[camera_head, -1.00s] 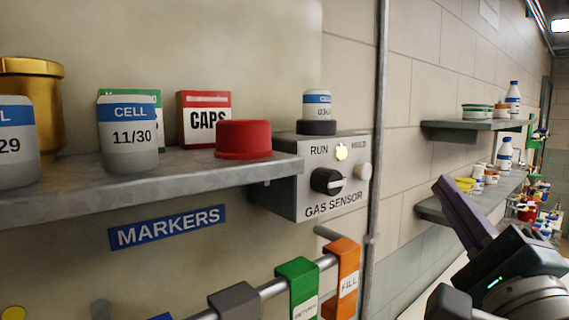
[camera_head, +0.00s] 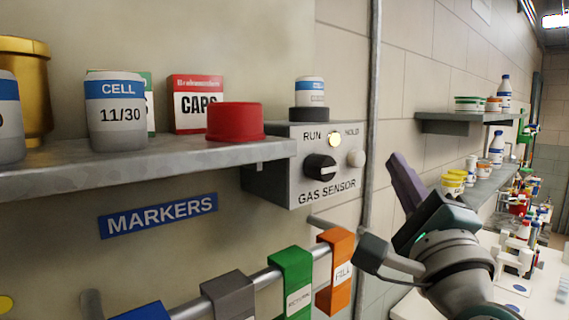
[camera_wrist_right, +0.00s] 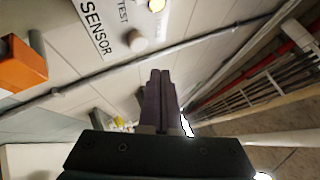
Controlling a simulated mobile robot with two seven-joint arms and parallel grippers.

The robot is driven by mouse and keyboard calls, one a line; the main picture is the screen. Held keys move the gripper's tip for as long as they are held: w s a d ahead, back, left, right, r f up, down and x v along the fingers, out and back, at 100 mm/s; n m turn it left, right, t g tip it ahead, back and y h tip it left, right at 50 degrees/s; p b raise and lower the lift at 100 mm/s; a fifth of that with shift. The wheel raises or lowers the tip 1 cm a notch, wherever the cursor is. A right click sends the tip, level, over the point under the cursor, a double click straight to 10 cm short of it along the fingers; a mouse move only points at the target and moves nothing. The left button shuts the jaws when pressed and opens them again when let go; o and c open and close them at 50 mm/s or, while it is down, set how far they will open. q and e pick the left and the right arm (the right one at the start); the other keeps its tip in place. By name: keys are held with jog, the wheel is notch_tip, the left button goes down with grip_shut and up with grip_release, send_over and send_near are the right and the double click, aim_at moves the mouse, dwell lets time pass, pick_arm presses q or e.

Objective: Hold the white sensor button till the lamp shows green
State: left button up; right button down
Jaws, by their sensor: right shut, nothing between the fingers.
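The grey gas sensor box (camera_head: 318,165) is on the wall at the end of the shelf. The white button (camera_head: 356,158) is on its right side, below the word HOLD; it also shows in the right wrist view (camera_wrist_right: 137,41). In the right wrist view the lamp (camera_wrist_right: 156,5) is at the top edge. My right gripper (camera_head: 398,162) is shut and empty, to the right of the button and apart from it. Its purple fingers are together in the wrist view (camera_wrist_right: 160,76). My left gripper is not in view.
A vertical pipe (camera_head: 373,110) runs between the box and my right gripper. A rail with orange (camera_head: 336,265) and green (camera_head: 291,282) tags is below the box. The shelf (camera_head: 150,160) holds a red cap (camera_head: 235,122) and cell jars. More shelves (camera_head: 465,117) stand at right.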

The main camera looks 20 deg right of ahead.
aim_at(356, 159)
jog(key=shift+w+a+b, duration=0.2)
jog(key=shift+w+a, duration=0.05)
jog(key=shift+w, duration=0.35)
jog(key=shift+w+a+b, duration=0.2)
jog(key=shift+w+a, duration=0.05)
jog(key=shift+w, duration=0.3)
dwell(0.7)
jog(key=shift+w, duration=0.1)
dwell(0.5)
jog(key=shift+w+a, duration=0.15)
jog(key=shift+w, duration=0.15)
jog(key=shift+w+a+b, duration=0.2)
jog(key=shift+w+b, duration=0.25)
jog(key=shift+b, duration=0.1)
dwell(0.5)
dwell(0.7)
